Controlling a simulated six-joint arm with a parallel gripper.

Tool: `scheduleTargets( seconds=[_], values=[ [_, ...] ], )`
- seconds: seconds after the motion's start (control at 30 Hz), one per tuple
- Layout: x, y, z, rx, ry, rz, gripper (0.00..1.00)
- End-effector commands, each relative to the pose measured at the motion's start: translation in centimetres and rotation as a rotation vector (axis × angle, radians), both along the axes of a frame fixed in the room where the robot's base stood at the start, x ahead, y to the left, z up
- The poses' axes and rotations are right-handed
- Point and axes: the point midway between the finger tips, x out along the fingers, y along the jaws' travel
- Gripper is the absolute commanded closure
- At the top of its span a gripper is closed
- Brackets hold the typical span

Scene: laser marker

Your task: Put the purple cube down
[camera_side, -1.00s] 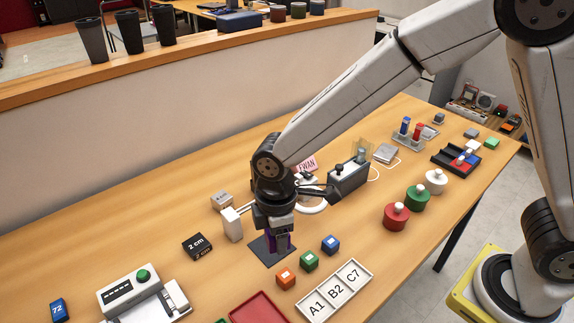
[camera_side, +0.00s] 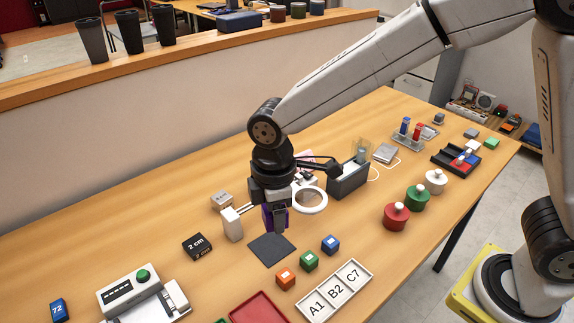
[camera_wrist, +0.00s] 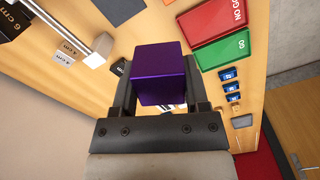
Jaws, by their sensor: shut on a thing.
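The purple cube (camera_side: 267,217) is between the fingers of my gripper (camera_side: 274,222), which is shut on it. In the wrist view the cube (camera_wrist: 162,70) fills the space between the two dark fingers, its purple top facing the camera. In the side view a finger hides part of the cube. The gripper holds it above and behind a dark square mat (camera_side: 271,250), whose whole top is bare. The mat also shows in the wrist view (camera_wrist: 119,10), apart from the cube.
Orange (camera_side: 285,278), green (camera_side: 309,261) and blue (camera_side: 330,244) cubes sit in front, near a labelled white tray (camera_side: 366,267) and a red tray (camera_side: 258,308).

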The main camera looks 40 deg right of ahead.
Motion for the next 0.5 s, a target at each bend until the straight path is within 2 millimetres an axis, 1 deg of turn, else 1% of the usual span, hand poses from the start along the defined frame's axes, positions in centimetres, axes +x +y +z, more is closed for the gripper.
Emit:
scheduleTargets(
  seconds=[0.03, 0.27, 0.37, 0.5],
  values=[
    [0.7, -0.3, -0.1, -0.001, 0.001, -0.012, 1.00],
    [3.7, -1.6, 0.1, -0.001, 0.002, -0.068, 1.00],
    [5.6, -2.6, 0.3, -0.001, 0.001, -0.101, 1.00],
    [8.8, -4.6, 0.5, -0.001, 0.001, -0.163, 1.00]
  ],
)
